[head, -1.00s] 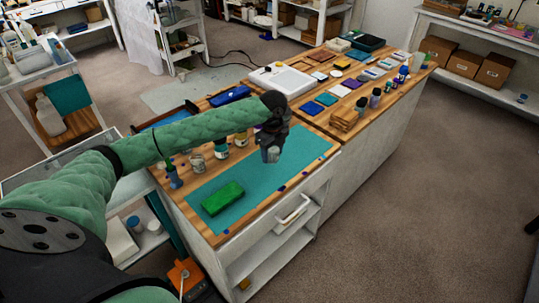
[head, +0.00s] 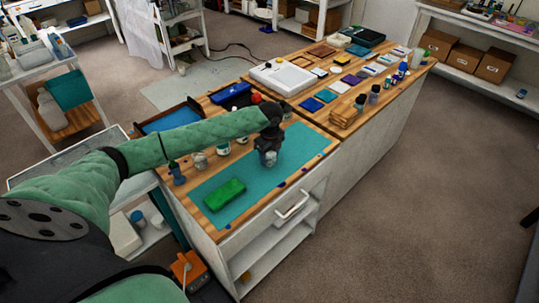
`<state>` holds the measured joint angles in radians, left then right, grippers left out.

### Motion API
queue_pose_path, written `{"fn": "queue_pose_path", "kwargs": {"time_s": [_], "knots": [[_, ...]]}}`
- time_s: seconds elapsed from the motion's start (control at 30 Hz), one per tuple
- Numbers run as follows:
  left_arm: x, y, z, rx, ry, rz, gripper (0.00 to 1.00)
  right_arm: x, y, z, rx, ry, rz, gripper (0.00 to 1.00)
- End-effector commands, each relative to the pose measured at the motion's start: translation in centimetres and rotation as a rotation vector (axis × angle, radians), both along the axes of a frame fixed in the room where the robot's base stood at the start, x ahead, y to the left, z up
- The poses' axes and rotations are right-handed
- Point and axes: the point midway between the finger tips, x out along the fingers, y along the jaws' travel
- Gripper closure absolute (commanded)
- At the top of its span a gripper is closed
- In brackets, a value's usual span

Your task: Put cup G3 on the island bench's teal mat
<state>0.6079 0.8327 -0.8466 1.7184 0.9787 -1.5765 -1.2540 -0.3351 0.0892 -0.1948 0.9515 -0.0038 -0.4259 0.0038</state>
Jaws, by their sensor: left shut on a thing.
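The island bench has a teal mat (head: 245,192) on its near part. My left gripper (head: 268,157) points down over the far right part of the mat. It is shut on a small greyish cup (head: 268,159), which is low over the mat or touching it; I cannot tell which. No label on the cup can be read, and the gripper hides its upper part. My right gripper is not in view.
A green block (head: 225,194) lies on the near left part of the mat. Several small cups and bottles stand along the mat's far left edge, including a blue bottle (head: 178,174). A white flat device (head: 283,78) and stacked wooden pieces (head: 344,117) lie beyond. The mat's middle is clear.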

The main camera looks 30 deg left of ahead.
Motion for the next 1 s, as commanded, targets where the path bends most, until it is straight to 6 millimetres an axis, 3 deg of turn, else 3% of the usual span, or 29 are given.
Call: {"fn": "queue_pose_path", "kwargs": {"time_s": [0.13, 0.17, 0.23, 0.27, 0.7, 0.8, 1.0], "knots": [[0.0, 0.0, -0.3, 0.0, 0.001, 0.0, 0.69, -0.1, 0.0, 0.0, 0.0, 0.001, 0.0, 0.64], [0.0, 0.0, -0.2, 0.0, 0.0, 0.0, 0.42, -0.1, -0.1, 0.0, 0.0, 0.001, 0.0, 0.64], [0.0, 0.0, -0.2, 0.0, 0.0, 0.0, 0.28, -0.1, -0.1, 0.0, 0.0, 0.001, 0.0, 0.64], [0.0, 0.0, -0.2, 0.0, 0.0, 0.0, 0.26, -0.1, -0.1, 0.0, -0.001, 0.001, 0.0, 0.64], [0.1, 0.0, 0.7, -0.002, -0.002, 0.0, 0.26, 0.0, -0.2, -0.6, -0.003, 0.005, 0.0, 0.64], [0.1, 0.0, 2.1, 0.0, -0.003, -0.001, 0.26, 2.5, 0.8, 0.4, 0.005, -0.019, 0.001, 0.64], [0.1, 0.0, 5.5, 0.0, -0.003, 0.0, 0.26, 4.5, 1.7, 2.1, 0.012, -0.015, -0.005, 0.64]]}}
